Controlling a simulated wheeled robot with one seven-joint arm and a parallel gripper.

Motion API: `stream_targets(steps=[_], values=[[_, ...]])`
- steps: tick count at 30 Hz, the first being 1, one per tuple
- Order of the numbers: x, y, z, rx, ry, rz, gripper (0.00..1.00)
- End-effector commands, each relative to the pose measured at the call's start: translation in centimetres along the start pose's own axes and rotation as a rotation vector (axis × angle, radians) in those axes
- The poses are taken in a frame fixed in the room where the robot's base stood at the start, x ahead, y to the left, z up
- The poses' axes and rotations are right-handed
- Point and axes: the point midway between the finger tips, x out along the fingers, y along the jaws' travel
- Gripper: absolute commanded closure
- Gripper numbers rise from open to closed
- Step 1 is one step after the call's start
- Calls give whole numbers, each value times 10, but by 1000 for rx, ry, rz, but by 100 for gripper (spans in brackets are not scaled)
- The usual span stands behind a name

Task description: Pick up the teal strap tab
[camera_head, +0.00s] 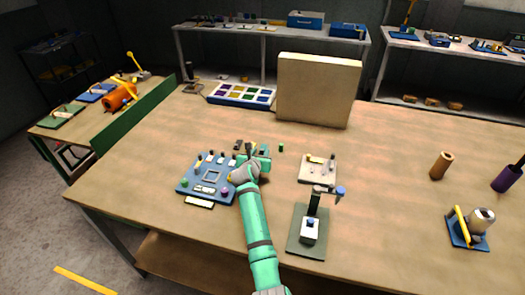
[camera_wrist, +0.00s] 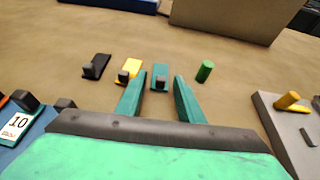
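The teal strap tab (camera_wrist: 161,75) lies on the table in the wrist view, a flat teal strip with a small dark block at its near end. My gripper (camera_wrist: 160,98) is open, and its two teal fingers point toward the tab, which shows between and just beyond their tips. Nothing is held between the fingers. In the head view my gripper (camera_head: 252,158) is over the table beside the blue board, and the arm hides much of the area around it. I cannot clearly pick out the teal tab in that view.
The blue board (camera_head: 187,186) is left, a pale plate (camera_head: 318,178) right. A large beige block (camera_head: 318,90) stands behind.

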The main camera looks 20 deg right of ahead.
Motion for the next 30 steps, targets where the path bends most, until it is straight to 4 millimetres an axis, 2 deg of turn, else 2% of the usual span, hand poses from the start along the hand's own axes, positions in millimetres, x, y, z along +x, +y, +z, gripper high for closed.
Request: stream_targets(steps=[2, 6, 7, 20, 26, 30], values=[[0, 0, 0, 0, 0, 0, 66], [0, 0, 0, 0, 0, 0, 97], [0, 0, 0, 0, 0, 0, 98], [-2, 0, 6, 1, 0, -1, 98], [-11, -1, 29, 2, -4, 0, 98], [-32, -13, 43, 4, -3, -1, 98]])
